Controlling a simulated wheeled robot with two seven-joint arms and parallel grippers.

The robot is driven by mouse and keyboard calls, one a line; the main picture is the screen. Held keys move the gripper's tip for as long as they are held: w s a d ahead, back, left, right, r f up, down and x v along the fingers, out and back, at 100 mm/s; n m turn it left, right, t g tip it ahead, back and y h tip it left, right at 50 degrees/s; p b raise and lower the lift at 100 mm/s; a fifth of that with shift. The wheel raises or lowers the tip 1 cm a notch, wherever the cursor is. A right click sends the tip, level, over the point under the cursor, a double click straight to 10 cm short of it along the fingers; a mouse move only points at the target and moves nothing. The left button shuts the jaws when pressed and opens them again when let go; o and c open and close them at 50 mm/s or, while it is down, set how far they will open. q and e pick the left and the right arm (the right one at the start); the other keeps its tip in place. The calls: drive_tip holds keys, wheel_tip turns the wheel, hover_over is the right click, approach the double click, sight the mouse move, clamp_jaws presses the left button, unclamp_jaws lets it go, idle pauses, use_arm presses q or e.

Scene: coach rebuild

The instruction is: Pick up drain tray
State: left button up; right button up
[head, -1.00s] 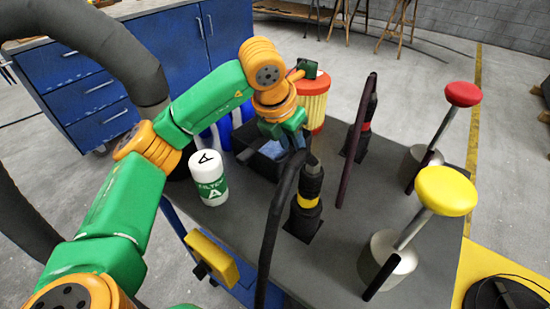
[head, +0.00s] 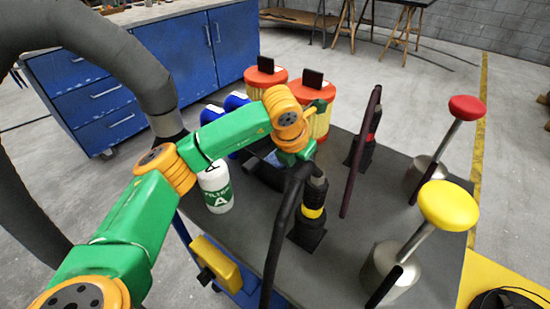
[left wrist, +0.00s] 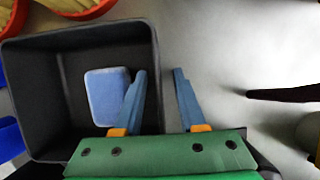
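The drain tray appears to be the dark open box (left wrist: 55,85), which fills the left of the left wrist view. A light blue block (left wrist: 105,96) lies inside it. In the head view the tray (head: 266,176) stands on the grey cart top, partly hidden by my green left arm. My left gripper (left wrist: 159,72) is open, its blue fingers apart at the tray's right wall. One finger shows over the tray's inside and the other over the outside. Contact with the wall cannot be told. My right gripper is not in view.
A white filter bottle (head: 215,188) stands left of the tray, with blue bottles (head: 237,101) and red-yellow canisters (head: 265,78) behind. A black tool with a yellow band (head: 313,208) stands close on the right. Yellow-topped (head: 448,205) and red-topped (head: 467,107) cans stand farther right.

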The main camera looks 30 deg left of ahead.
use_arm(q)
clamp_jaws()
idle(1.5)
